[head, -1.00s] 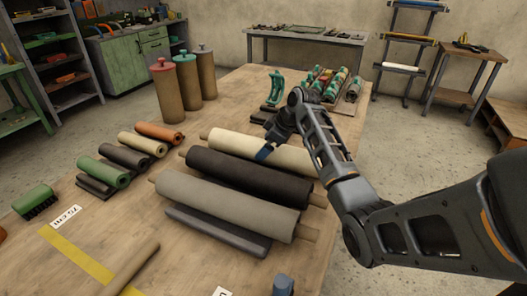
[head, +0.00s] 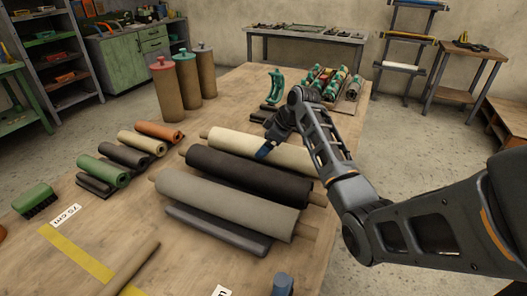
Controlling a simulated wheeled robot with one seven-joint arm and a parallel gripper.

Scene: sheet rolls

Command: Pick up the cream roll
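The long cream roll (head: 229,141) lies on the wooden table at the back of a row of three large rolls, with a wooden core end showing at its left. My gripper (head: 263,154) points down and left at the middle of the cream roll, its blue tip overlapping the roll in the picture. I cannot tell whether it touches the roll or is above it, nor whether its fingers are open. My arm hides part of the roll's right half.
A black roll (head: 235,172) lies close in front of the cream one, then a grey roll (head: 215,199). Small rolls, including a small cream one (head: 143,144), lie to the left.

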